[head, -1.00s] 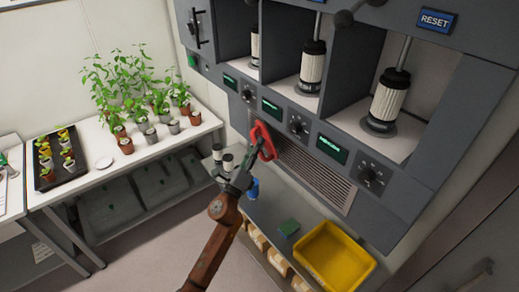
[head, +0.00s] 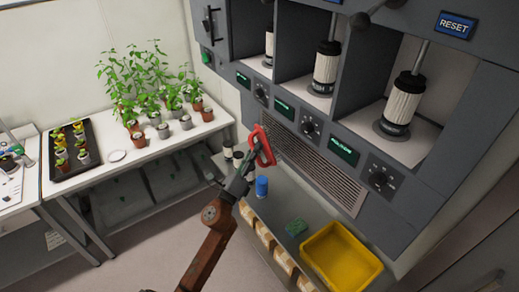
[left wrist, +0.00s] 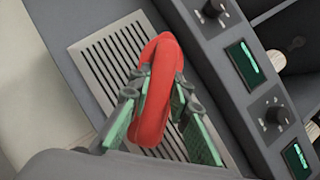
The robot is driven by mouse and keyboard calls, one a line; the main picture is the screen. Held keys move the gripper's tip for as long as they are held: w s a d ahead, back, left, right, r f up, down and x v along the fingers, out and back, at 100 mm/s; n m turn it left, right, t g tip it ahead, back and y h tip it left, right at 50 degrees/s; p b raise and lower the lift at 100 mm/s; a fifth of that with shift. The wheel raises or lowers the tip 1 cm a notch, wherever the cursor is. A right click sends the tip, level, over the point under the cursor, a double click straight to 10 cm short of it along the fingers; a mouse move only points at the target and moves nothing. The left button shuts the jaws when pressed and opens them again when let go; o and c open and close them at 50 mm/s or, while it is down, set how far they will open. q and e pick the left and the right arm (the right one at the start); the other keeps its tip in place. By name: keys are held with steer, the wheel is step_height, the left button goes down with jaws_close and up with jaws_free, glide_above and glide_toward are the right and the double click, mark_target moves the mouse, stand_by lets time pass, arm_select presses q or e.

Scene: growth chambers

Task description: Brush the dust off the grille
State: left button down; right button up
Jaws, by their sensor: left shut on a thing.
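The grille (head: 318,172) is a long slatted vent in the grey front panel, below the dials and displays. In the left wrist view the grille (left wrist: 97,58) fills the middle, partly hidden. My left gripper (head: 247,168) is shut on a red looped brush (head: 263,147), near the grille's left end. In the left wrist view the red brush (left wrist: 158,85) stands between the green-padded fingers, in front of the grille. Its bristles are not visible, and I cannot tell whether it touches the grille. Dust cannot be made out. My right gripper is not in view.
Chambers with white filter-like cylinders (head: 403,100) are above the grille. Potted plants stand on a white table (head: 100,171) at left.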

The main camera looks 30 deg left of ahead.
arm_select(q)
steer(key=shift+s, duration=0.1)
steer(key=shift+s+a, duration=0.3)
steer(key=shift+s, duration=0.35)
steer(key=shift+s+a, duration=0.3)
steer(key=shift+s, duration=0.35)
